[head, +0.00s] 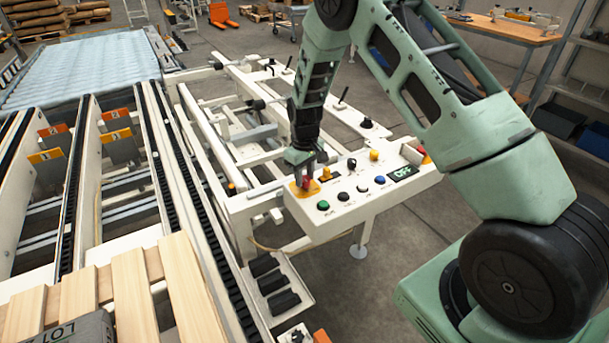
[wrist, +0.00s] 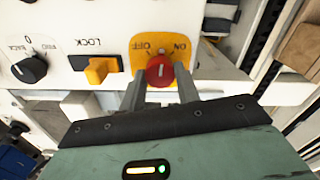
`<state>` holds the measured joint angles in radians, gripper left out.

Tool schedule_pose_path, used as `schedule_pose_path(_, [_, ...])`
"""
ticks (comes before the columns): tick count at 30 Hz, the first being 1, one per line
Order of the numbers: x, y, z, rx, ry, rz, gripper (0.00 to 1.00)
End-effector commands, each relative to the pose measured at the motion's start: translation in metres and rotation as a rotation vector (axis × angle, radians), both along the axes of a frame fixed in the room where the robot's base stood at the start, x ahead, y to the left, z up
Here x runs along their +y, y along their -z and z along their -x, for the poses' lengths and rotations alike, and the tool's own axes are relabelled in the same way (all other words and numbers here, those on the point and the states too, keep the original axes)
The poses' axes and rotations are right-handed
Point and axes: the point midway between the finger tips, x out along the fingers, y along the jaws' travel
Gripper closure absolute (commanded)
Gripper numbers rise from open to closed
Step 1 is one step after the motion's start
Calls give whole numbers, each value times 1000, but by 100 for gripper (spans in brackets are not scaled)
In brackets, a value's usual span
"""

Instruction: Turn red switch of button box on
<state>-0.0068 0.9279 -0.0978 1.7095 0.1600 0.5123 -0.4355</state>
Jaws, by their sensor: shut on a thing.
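The red switch (wrist: 161,70) is a round red knob on a yellow plate (wrist: 145,48) marked OFF and ON in the wrist view. The white line on the knob stands roughly upright in that view, between the two labels. My gripper (wrist: 160,80) is shut on the red switch, one finger on each side of it. In the head view my gripper (head: 304,172) reaches down onto the left end of the button box (head: 345,213). The red switch (head: 306,184) is partly hidden there by the fingers. A display (head: 403,173) on the box reads OFF.
Beside the switch in the wrist view are a yellow LOCK switch (wrist: 97,70) and a black knob (wrist: 30,69). The box also bears a green button (head: 323,205) and several other buttons. A conveyor (head: 165,160) and wooden pallet (head: 130,290) lie left.

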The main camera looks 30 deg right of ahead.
Motion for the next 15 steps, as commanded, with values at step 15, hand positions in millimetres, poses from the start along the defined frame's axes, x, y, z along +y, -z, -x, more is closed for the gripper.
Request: schedule_pose_path(15, [0,-1,-1,-1,464,1,91])
